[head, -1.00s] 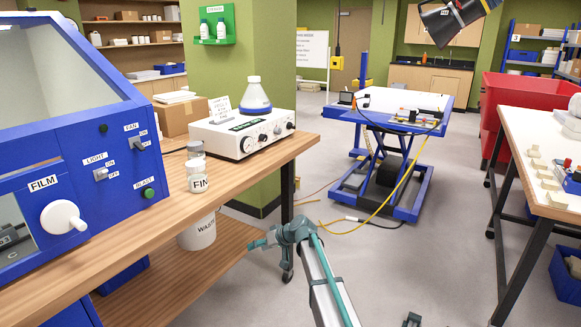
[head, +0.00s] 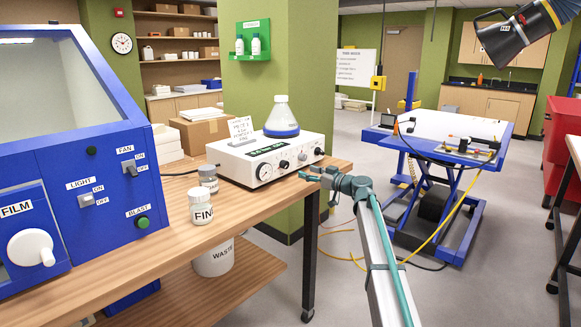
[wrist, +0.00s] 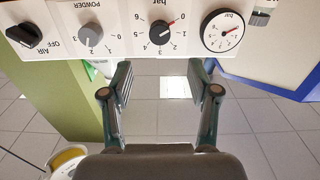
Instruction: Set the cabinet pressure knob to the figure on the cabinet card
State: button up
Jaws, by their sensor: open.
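The white control unit (head: 290,160) stands on the wooden bench, a small card (head: 241,128) on its top; the card's figure is too small to read. In the wrist view its panel is upside down. The black bar knob (wrist: 160,34) has a red mark pointing near 0 on its scale. A round bar gauge (wrist: 222,31), the grey powder knob (wrist: 90,34) and the black air knob (wrist: 25,35) flank it. My gripper (wrist: 161,70) is open and empty, fingers apart, short of the panel below the bar knob. In the head view my gripper (head: 312,176) is by the panel's right part.
A flask (head: 282,115) stands on the unit. Two jars (head: 201,208) stand on the bench left of it, near the blue cabinet (head: 90,160). A waste bin (head: 214,258) sits below. A blue lift table (head: 440,135) stands behind; floor between is partly clear, with cables.

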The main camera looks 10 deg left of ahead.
aim_at(287, 165)
jog(key=p+x, duration=0.1)
jog(key=x, duration=0.9)
jog(key=shift+w+a, duration=0.15)
jog(key=shift+a, duration=0.05)
grip_shut()
